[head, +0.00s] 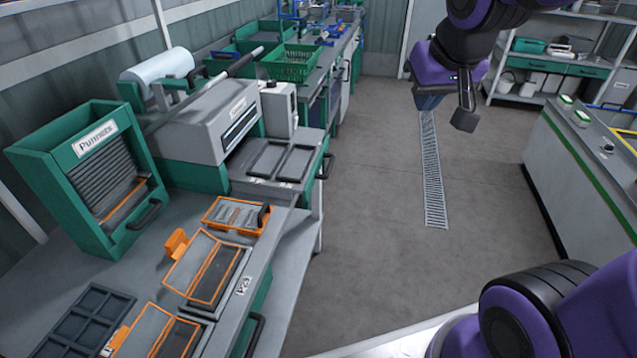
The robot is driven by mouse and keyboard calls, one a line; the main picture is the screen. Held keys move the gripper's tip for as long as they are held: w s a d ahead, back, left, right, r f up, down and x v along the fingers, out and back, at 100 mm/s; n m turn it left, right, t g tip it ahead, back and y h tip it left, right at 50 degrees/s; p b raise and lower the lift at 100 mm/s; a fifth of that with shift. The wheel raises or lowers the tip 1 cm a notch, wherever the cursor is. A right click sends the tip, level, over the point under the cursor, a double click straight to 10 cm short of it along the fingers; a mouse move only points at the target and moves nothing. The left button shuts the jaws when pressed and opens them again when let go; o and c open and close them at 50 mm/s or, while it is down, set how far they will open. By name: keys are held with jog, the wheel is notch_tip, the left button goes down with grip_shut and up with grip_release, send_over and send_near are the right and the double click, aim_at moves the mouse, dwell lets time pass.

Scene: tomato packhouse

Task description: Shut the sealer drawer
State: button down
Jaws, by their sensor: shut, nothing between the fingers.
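The sealer (205,128) is a grey and green machine on the left bench, with a film roll (165,65) behind it. Its drawer (258,188) is out at the front right and shows two dark tray recesses. A dark bar handle (326,166) is on the drawer's right-hand front. My gripper (464,122) hangs over the aisle floor, well to the right of the drawer, and touches nothing. Its fingers are shut and empty.
A green Punnets dispenser (52,152) stands left of the sealer. Orange-framed trays (240,216) lie on the near bench. A green crate (290,62) is behind the sealer. The aisle floor (375,200) is clear, with a drain grate (432,170). Another counter (560,165) is on the right.

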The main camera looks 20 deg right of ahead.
jog(key=w+a+f+m+y, duration=0.2)
jog(key=w+f, duration=1.5)
jog(key=f, duration=0.3)
jog(key=w+a+f, duration=0.2)
jog(key=w+f, duration=0.1)
jog(key=f, duration=0.3)
jog(key=w+a+f+m+y, duration=0.1)
jog(key=w+a+f, duration=0.2)
jog(key=f, duration=0.3)
jog(key=w+a+f+t, duration=0.1)
jog(key=w+a+f, duration=0.2)
jog(key=f, duration=0.3)
jog(key=shift+w+f+m, duration=0.2)
jog(key=shift+w+m, duration=0.1)
jog(key=shift+w, duration=0.5)
jog(key=shift+a, duration=0.1)
